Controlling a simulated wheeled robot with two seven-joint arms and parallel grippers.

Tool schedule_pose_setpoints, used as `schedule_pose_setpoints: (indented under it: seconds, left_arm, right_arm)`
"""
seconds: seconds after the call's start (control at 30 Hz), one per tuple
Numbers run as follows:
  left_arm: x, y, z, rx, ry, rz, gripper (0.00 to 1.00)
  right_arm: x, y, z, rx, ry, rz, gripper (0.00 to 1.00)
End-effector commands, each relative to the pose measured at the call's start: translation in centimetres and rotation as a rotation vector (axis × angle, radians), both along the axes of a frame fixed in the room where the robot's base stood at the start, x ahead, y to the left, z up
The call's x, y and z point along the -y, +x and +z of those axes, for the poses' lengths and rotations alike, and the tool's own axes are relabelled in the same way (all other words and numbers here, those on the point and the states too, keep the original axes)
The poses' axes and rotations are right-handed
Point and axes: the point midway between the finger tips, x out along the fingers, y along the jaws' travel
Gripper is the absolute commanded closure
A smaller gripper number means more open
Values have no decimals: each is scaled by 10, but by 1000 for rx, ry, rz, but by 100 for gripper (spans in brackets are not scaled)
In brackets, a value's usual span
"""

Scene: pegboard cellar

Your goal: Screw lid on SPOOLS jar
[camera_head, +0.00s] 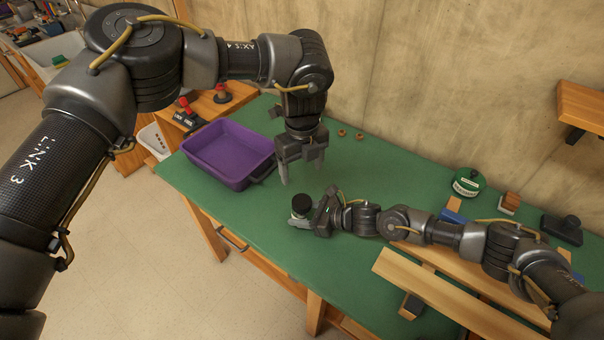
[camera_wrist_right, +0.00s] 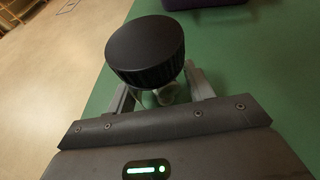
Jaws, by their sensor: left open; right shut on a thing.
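A small clear jar (camera_head: 299,214) with a black lid (camera_head: 301,202) on top stands near the front edge of the green bench. My right gripper (camera_head: 301,220) is shut on the jar from the right side. In the right wrist view the black ribbed lid (camera_wrist_right: 147,48) sits over the jar (camera_wrist_right: 172,93) and looks slightly tilted; I cannot tell whether it is threaded tight. No label is readable. My left gripper (camera_head: 299,178) is open and empty, pointing down above the bench, up and slightly left of the lid in the head view and apart from it.
A purple tray (camera_head: 215,172) stands on the bench at left. Two small brown rings (camera_head: 350,134) lie near the wall. A green-lidded container (camera_head: 467,182), a wooden block and a black tool stand at right. Wooden boards (camera_head: 440,292) lie under my right arm.

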Motion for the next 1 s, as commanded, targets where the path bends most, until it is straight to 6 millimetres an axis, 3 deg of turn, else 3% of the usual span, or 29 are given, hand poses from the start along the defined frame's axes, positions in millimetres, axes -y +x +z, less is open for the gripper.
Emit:
schedule_pose_setpoints:
  seconds: [0.23, 0.27, 0.43, 0.77, 1.0]
  left_arm:
    - [0, 0, 1, 0, 0, 0, 26]
    - [0, 0, 1, 0, 0, 0, 26]
    - [0, 0, 1, 0, 0, 0, 26]
    - [0, 0, -1, 0, 0, -1, 26]
    - [0, 0, -11, 0, 0, -1, 26]
  right_arm:
    - [0, 0, 0, 0, 0, 0, 100]
    - [0, 0, 0, 0, 0, 0, 47]
    - [0, 0, 0, 0, 0, 0, 24]
    - [2, -1, 0, 0, 0, -1, 22]
    - [32, -12, 11, 1, 0, -1, 22]
